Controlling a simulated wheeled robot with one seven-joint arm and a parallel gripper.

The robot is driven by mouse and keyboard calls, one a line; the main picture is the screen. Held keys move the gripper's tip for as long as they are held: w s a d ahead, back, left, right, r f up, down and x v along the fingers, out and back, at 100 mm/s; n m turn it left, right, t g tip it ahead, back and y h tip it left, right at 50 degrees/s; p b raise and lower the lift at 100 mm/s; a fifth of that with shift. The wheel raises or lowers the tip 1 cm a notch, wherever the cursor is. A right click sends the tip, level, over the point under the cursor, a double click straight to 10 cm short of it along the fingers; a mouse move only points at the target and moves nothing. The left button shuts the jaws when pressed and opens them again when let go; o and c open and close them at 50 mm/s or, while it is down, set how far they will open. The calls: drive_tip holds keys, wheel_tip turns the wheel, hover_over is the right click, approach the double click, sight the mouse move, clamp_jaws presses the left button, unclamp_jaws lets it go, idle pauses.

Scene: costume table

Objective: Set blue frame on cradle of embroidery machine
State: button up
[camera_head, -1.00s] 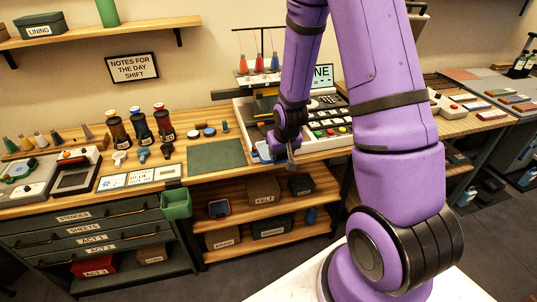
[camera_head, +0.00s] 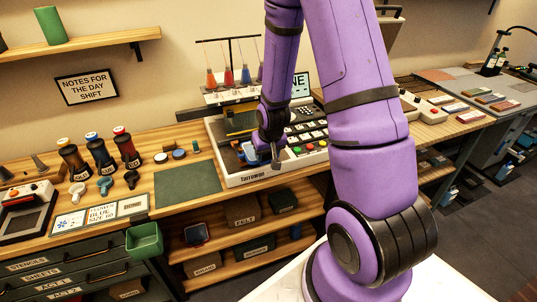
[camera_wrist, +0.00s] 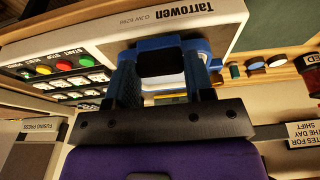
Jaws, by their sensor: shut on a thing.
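The blue frame (camera_wrist: 207,50) shows in the wrist view as a rounded blue rim around a pale middle. My gripper (camera_wrist: 160,66) is shut on it, and its fingers cover much of the near side. In the head view my gripper (camera_head: 274,152) is over the left front part of the embroidery machine (camera_head: 262,176), with the blue frame (camera_head: 248,153) just left of it. The frame is low over the machine's bed; I cannot tell whether it touches. The cradle cannot be made out behind my arm and gripper.
A green mat (camera_head: 187,183) lies left of the machine. Thread spools (camera_head: 228,76) stand behind it, and buttons (camera_head: 308,146) sit on its right side. Dark bottles (camera_head: 101,152) and label cards (camera_head: 100,214) are farther left. A green bin (camera_head: 144,239) hangs at the table's front edge.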

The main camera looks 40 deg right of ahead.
drive_tip(key=shift+w+d+f, duration=0.15)
drive_tip(key=shift+w+f, duration=0.15)
drive_tip(key=shift+w, duration=0.3)
drive_tip(key=shift+w+d+f, duration=0.15)
drive_tip(key=shift+w+f, duration=0.1)
drive_tip(key=shift+w, duration=0.3)
drive_tip(key=shift+w+d+f, duration=0.15)
drive_tip(key=shift+w+f, duration=0.15)
drive_tip(key=shift+w, duration=0.3)
drive_tip(key=shift+w+d+f, duration=0.15)
drive_tip(key=shift+w+d, duration=0.05)
drive_tip(key=shift+w, duration=0.45)
drive_tip(key=shift+w+d+f, duration=0.15)
drive_tip(key=shift+w, duration=0.45)
drive_tip(key=shift+w+d+f, duration=0.15)
drive_tip(key=shift+w+d, duration=0.05)
drive_tip(key=shift+w, duration=0.45)
drive_tip(key=shift+f, duration=1.05)
idle(1.0)
drive_tip(key=o, duration=1)
drive_tip(key=shift+c, duration=0.2)
